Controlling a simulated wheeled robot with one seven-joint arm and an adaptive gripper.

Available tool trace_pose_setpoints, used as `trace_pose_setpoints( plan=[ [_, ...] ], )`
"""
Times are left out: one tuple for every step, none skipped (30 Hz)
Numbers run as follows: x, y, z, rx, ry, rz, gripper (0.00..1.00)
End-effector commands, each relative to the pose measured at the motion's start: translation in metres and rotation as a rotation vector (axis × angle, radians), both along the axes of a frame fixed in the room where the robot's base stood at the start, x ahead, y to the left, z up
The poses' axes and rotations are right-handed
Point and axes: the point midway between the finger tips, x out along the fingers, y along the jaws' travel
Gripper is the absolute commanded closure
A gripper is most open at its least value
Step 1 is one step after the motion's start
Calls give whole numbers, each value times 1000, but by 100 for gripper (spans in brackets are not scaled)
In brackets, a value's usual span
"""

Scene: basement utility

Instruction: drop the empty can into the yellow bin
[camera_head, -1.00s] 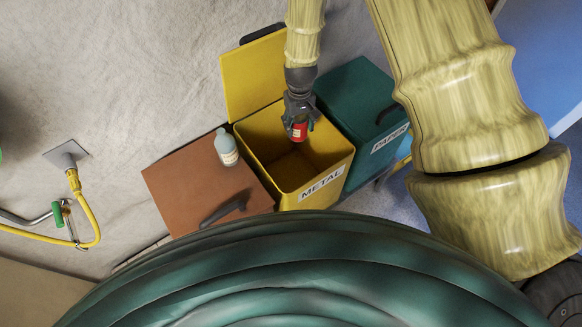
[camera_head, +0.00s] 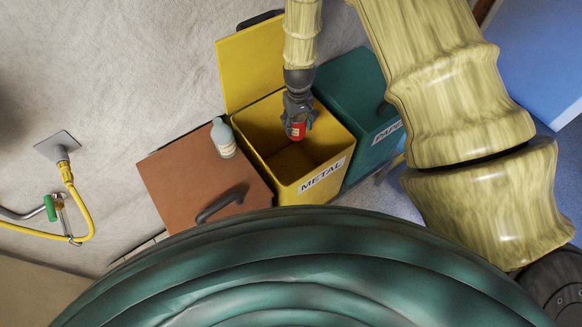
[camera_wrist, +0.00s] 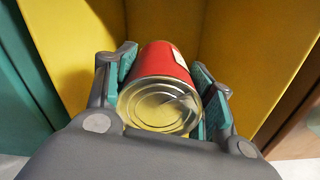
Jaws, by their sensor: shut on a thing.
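The red can (camera_head: 297,131) is in my gripper (camera_head: 298,124), over the open mouth of the yellow bin (camera_head: 318,183), which is labelled METAL. In the wrist view the red can (camera_wrist: 162,88) lies between the two teal finger pads of my gripper (camera_wrist: 164,92), with its bare metal end facing the camera. The yellow walls of the bin (camera_wrist: 225,35) surround it there. My gripper is shut on the can. The bin's yellow lid (camera_head: 250,65) stands open at the back. Whether the can is below the rim is hard to tell.
A green bin (camera_head: 352,90) labelled PAPER stands closed to the right. A brown bin (camera_head: 185,185) with a dark handle stands to the left, and a pale bottle (camera_head: 223,138) stands on its lid. A yellow hose (camera_head: 78,200) hangs at the wall on the far left.

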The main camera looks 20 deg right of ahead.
Motion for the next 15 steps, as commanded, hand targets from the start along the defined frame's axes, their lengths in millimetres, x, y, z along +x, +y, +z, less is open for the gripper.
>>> trace_pose_setpoints(
  plan=[
    [0,0,-1,0,0,0,70],
    [0,0,-1,0,0,0,70],
    [0,0,-1,0,0,0,70],
    [0,0,-1,0,0,0,70],
    [0,0,-1,0,0,0,70],
    [0,0,-1,0,0,0,70],
    [0,0,-1,0,0,0,70],
    [0,0,-1,0,0,0,44],
    [0,0,-1,0,0,0,37],
    [0,0,-1,0,0,0,32],
    [0,0,-1,0,0,0,26],
    [0,0,-1,0,0,0,21],
    [0,0,-1,0,0,0,21],
    [0,0,-1,0,0,0,21],
    [0,0,-1,0,0,0,21]
  ],
)
